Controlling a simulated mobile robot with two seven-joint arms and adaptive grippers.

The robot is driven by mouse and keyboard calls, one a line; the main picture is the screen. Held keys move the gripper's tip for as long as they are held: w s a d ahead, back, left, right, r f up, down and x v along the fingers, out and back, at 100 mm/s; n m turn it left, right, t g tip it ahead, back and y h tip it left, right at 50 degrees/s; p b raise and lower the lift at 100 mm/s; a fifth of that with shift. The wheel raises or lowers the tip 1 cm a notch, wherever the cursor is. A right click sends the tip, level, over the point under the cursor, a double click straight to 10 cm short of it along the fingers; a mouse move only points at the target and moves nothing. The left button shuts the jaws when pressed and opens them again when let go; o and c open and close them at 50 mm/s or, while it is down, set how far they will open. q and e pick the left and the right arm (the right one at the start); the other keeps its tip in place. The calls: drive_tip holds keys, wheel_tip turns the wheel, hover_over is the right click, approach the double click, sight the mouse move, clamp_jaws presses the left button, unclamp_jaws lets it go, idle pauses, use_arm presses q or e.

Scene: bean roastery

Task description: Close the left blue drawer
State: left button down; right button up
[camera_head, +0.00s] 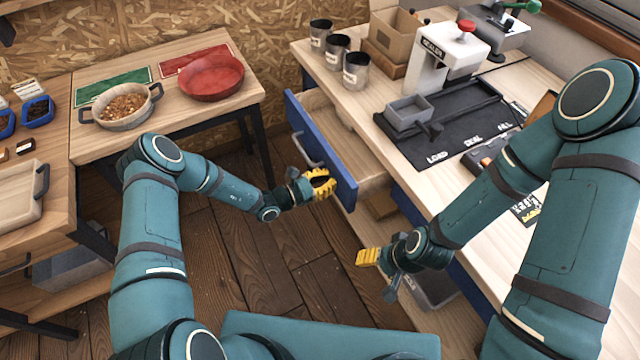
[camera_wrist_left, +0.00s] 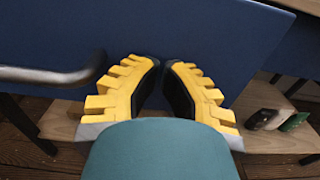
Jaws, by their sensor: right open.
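The left blue drawer (camera_head: 345,188) is pulled out from the wooden bench, and its wooden inside shows from above. Its grey bar handle (camera_head: 303,150) is on the front face and also shows at the left of the left wrist view (camera_wrist_left: 50,76). My left gripper (camera_head: 326,183) is at the front face near its right end, to the right of the handle. My right gripper (camera_head: 376,272) is open and empty, lower right of the drawer.
The workbench (camera_head: 345,100) holds metal cups (camera_head: 337,52), a white sealing machine (camera_head: 447,58) and a black mat (camera_head: 460,140). Another blue front (camera_head: 407,208) lies right of the drawer. A side table (camera_head: 222,105) with a red bowl (camera_head: 210,77) stands left. Floor in front is clear.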

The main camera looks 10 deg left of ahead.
sight(367, 170)
use_arm(q)
drive_tip(key=b+x, duration=0.3)
drive_tip(key=x, duration=0.9)
drive_tip(key=shift+w+d+f, duration=0.1)
drive_tip(key=shift+w+d, duration=0.05)
drive_tip(key=shift+d, duration=0.05)
drive_tip(key=shift+b+x, duration=0.3)
drive_tip(key=shift+x, duration=0.45)
use_arm(e)
drive_tip(key=f, duration=0.2)
drive_tip(key=w+f, duration=0.1)
drive_tip(key=f, duration=0.1)
drive_tip(key=shift+d, duration=0.25)
use_arm(q)
drive_tip(key=shift+w+d+r, duration=0.1)
drive_tip(key=shift+r, duration=0.15)
use_arm(e)
drive_tip(key=shift+r, duration=0.1)
